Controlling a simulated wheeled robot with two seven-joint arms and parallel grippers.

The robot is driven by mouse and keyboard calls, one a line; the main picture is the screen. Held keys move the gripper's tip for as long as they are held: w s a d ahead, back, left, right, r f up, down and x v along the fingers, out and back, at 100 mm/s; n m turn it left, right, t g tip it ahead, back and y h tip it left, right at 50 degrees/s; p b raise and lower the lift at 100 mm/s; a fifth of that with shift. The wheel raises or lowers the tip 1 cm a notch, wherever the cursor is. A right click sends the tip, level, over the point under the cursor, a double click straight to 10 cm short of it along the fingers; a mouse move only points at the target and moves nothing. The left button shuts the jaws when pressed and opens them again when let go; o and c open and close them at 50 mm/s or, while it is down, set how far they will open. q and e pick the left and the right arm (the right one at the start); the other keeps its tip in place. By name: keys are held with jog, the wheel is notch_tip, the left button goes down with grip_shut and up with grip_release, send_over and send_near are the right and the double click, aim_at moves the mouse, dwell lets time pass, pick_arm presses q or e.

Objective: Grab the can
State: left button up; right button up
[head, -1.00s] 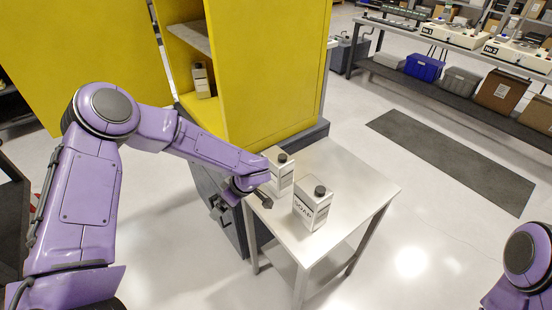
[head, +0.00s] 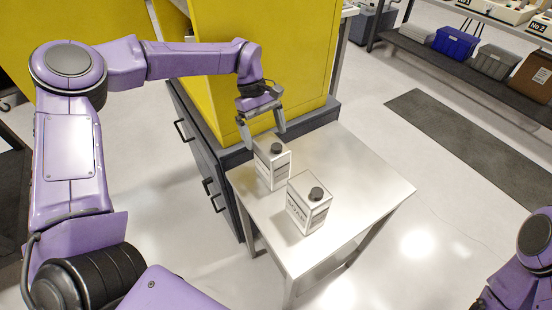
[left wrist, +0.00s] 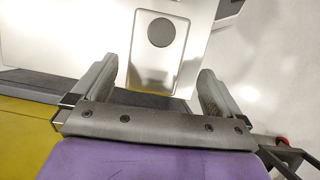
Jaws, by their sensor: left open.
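Two white box-shaped cans with black round caps stand upright on a small metal table (head: 375,185). The nearer can (head: 309,208) has a dark SOAP label. The farther can (head: 272,168) stands by the yellow cabinet. My left gripper (head: 263,136) is open and points down just above and behind the farther can. In the left wrist view a can's top and cap (left wrist: 159,32) show just ahead of the space between the open fingers (left wrist: 158,72). Nothing is held. My right gripper is out of view.
The yellow cabinet (head: 290,60) on its dark base stands close behind the table and my left gripper. The table's right part is bare. A shelf rack (head: 425,55) with bins stands at the back right, with a dark floor mat (head: 470,135) before it.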

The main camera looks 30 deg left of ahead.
aim_at(271, 144)
pick_arm(q)
jog(key=p+x, duration=0.1)
jog(key=x, duration=0.2)
jog(key=d+p+x, duration=0.1)
jog(key=x, duration=0.1)
jog(key=shift+d+f, duration=0.15)
jog(key=shift+d, duration=0.05)
jog(key=shift+f, duration=0.4)
jog(key=shift+s, duration=0.1)
jog(key=c, duration=0.4)
jog(key=shift+r, duration=0.1)
grip_shut()
